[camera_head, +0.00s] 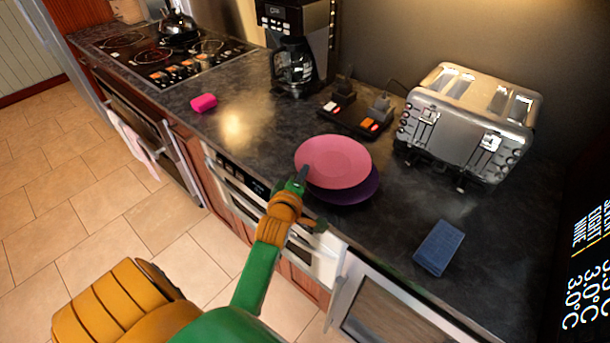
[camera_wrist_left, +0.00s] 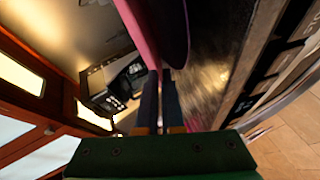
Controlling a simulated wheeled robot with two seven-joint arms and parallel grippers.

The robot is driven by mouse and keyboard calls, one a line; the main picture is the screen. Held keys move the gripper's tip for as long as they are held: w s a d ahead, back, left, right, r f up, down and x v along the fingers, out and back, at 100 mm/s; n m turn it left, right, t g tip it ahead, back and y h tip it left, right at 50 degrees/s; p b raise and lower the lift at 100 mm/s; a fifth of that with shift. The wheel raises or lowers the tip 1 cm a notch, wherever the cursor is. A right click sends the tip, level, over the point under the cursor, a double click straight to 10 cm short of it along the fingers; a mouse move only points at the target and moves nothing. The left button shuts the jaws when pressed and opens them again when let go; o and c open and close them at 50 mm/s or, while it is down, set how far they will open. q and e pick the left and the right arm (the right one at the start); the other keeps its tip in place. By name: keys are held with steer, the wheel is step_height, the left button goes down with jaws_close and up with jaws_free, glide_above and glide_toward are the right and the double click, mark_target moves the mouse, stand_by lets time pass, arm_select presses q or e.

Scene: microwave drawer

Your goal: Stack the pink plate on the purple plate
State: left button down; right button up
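The pink plate (camera_head: 335,160) is over the purple plate (camera_head: 352,193) on the dark counter and hides most of it. The purple plate shows as a crescent at the lower right of the pink one. My left gripper (camera_head: 302,175) is at the near left rim of the pink plate, its fingers close together on that rim. In the left wrist view the pink plate's edge (camera_wrist_left: 138,32) runs down to the fingertips (camera_wrist_left: 160,78), with the purple plate (camera_wrist_left: 174,35) close beside it. Whether the plates touch is hard to tell. My right gripper is not in view.
A silver toaster (camera_head: 470,122) stands right of the plates, with a black switch tray (camera_head: 352,118) and a coffee maker (camera_head: 296,60) behind. A blue sponge (camera_head: 439,247) lies at the front right and a pink block (camera_head: 204,103) at the left.

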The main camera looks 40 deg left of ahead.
arm_select(q)
steer(key=shift+s+d+f, duration=0.1)
steer(key=shift+s+f, duration=0.1)
steer(key=shift+s, duration=0.1)
steer(key=shift+f+b, duration=0.3)
steer(key=shift+b, duration=0.1)
steer(key=c, duration=1.1)
jaws_free()
steer(key=shift+w, duration=0.1)
steer(key=shift+o, duration=0.2)
steer(key=shift+r, duration=0.1)
